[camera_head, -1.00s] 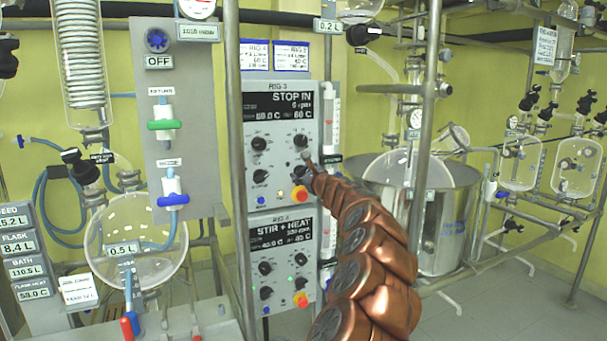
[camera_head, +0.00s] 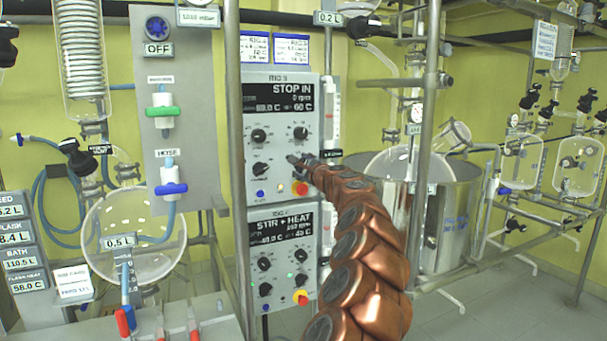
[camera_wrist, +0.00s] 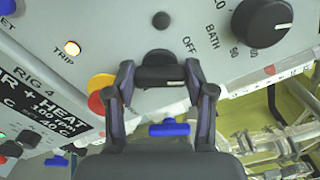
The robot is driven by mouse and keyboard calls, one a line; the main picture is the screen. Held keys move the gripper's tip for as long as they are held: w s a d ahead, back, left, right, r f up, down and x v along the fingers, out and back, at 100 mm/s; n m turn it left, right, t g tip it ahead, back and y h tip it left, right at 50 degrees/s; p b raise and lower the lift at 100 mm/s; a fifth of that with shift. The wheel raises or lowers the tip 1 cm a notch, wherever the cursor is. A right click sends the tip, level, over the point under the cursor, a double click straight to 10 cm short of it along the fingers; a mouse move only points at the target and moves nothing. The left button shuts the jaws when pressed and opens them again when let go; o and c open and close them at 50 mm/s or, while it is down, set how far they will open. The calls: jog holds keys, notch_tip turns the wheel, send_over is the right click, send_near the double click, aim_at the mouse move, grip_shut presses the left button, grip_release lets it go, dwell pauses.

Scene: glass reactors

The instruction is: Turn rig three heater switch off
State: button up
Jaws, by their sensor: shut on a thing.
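The rig three control box (camera_head: 284,94) is the upper grey box in the head view, with the display "STOP IN". Its heater switch, a small dark knob (camera_wrist: 157,56), shows in the wrist view beside the printed word "OFF". My gripper (camera_wrist: 160,76) has its two fingertips closed on this knob at the panel face. In the head view my gripper (camera_head: 292,159) reaches the box's lower right from the right, and hides the switch there.
A red and yellow button (camera_head: 300,188) sits just below my gripper; it also shows in the wrist view (camera_wrist: 101,92). The bath dial (camera_wrist: 262,26) is nearby. The rig four box (camera_head: 282,260) is below. A metal post (camera_head: 424,150) stands right.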

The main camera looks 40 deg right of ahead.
jog(key=n+b, duration=0.1)
jog(key=n, duration=0.1)
jog(key=n+b, duration=0.1)
jog(key=b, duration=0.1)
jog(key=n+b, duration=0.1)
jog(key=n, duration=0.1)
jog(key=shift+w+f+n, duration=0.1)
jog(key=shift+f+n, duration=0.15)
jog(key=shift+n, duration=0.05)
dwell(0.3)
jog(key=o, duration=1.2)
jog(key=shift+r, duration=0.1)
jog(key=shift+c, duration=0.2)
jog(key=shift+s, duration=0.2)
jog(key=v, duration=1.1)
jog(key=shift+s+a, duration=0.2)
jog(key=shift+s, duration=0.15)
